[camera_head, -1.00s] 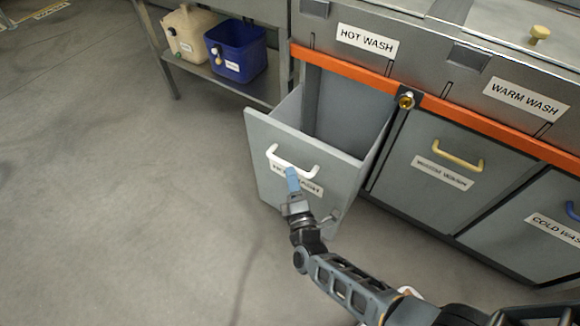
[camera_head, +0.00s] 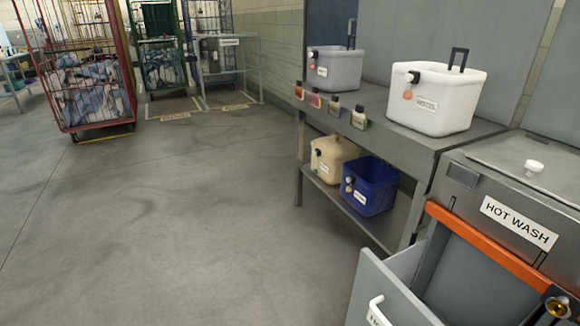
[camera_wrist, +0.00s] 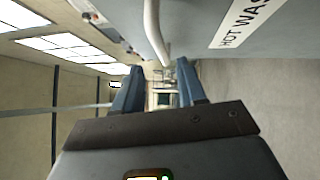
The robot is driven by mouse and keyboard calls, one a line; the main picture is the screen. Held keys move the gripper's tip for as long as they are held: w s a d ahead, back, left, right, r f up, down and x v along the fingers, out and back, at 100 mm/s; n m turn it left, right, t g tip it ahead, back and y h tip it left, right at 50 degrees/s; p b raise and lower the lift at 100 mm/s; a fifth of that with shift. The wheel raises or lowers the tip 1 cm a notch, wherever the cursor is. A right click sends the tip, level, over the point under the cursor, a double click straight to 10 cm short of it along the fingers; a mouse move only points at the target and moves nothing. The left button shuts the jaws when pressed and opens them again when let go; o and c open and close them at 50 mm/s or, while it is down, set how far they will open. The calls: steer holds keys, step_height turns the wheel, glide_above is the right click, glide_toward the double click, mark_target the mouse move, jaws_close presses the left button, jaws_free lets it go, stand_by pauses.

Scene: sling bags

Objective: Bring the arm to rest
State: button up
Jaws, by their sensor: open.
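My gripper (camera_wrist: 160,76) shows in the wrist view with its two blue fingers spread and nothing between them. The white handle (camera_wrist: 153,32) of the hot wash bin is just beyond the fingertips, at the top of that view. I cannot tell the exact gap between them. The grey bin front with its label (camera_wrist: 243,22) fills the upper right there. In the head view the hot wash bin (camera_head: 385,288) stands pulled open at the lower right, and its white handle (camera_head: 376,308) is cut by the bottom edge. My arm is outside the head view.
A grey bench (camera_head: 400,133) carries a white tub (camera_head: 435,98), a grey tub (camera_head: 333,70) and several small bottles. A beige container (camera_head: 332,158) and a blue tub (camera_head: 369,186) are on its lower shelf. Wheeled cages (camera_head: 88,85) stand far left. The floor (camera_head: 190,230) between is clear.

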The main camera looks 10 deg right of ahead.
steer(key=s+a+r+m+y+p, duration=0.1)
steer(key=s+r+m+y+p, duration=0.15)
steer(key=s+r, duration=0.55)
steer(key=s+a+r+m+y+p, duration=0.1)
steer(key=s+a+r+m+y, duration=0.2)
steer(key=s, duration=0.8)
steer(key=s+r+m+g+y+p, duration=0.1)
steer(key=s+r+m, duration=0.3)
steer(key=r, duration=0.8)
steer(key=s+r+m+g+y+p, duration=0.1)
steer(key=s+r+m+g+p, duration=0.1)
steer(key=s+r+m, duration=0.3)
steer(key=s+r, duration=0.3)
steer(key=r, duration=0.4)
steer(key=shift+s+a+r, duration=0.15)
steer(key=shift+s+r, duration=0.15)
steer(key=shift+s, duration=0.1)
